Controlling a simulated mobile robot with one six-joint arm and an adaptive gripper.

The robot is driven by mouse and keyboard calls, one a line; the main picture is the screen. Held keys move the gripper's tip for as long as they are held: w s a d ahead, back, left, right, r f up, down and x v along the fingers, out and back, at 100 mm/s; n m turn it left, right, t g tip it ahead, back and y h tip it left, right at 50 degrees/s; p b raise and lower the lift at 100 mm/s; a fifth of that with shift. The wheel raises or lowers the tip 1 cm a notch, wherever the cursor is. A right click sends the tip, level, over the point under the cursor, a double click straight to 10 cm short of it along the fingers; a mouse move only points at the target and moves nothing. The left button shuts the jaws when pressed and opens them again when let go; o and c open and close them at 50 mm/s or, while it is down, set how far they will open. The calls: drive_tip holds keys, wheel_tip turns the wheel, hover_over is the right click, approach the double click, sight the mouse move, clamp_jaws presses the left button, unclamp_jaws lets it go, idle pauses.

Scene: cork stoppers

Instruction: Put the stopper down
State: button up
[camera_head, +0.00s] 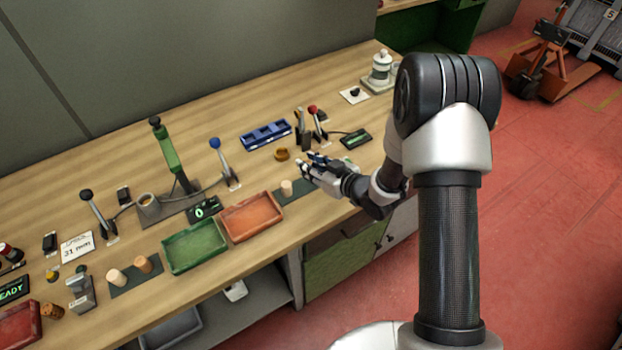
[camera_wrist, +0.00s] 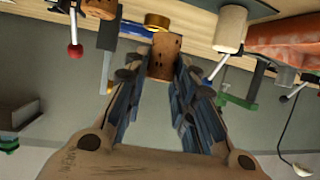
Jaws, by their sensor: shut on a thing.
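My gripper (camera_head: 309,167) is low over the bench's front part, beside a dark mat (camera_head: 305,192). In the wrist view my gripper (camera_wrist: 163,78) is shut on a speckled brown cork stopper (camera_wrist: 165,55), with a finger on each side of it. I cannot tell whether the stopper touches the bench. In the head view the held stopper is not clearly visible. A pale stopper (camera_head: 287,188) stands on the dark mat; it also shows in the wrist view (camera_wrist: 231,29).
An orange tray (camera_head: 252,217) and a green tray (camera_head: 195,246) lie to the left. A blue tray (camera_head: 266,134) and levers, one with a red knob (camera_head: 312,109), stand behind. A small display (camera_head: 356,139) is to the right. More stoppers (camera_head: 117,277) stand at the far left.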

drive_tip(key=shift+f+b, duration=0.55)
drive_tip(key=shift+f, duration=1.75)
drive_tip(key=shift+f, duration=0.15)
drive_tip(key=o, duration=0.7)
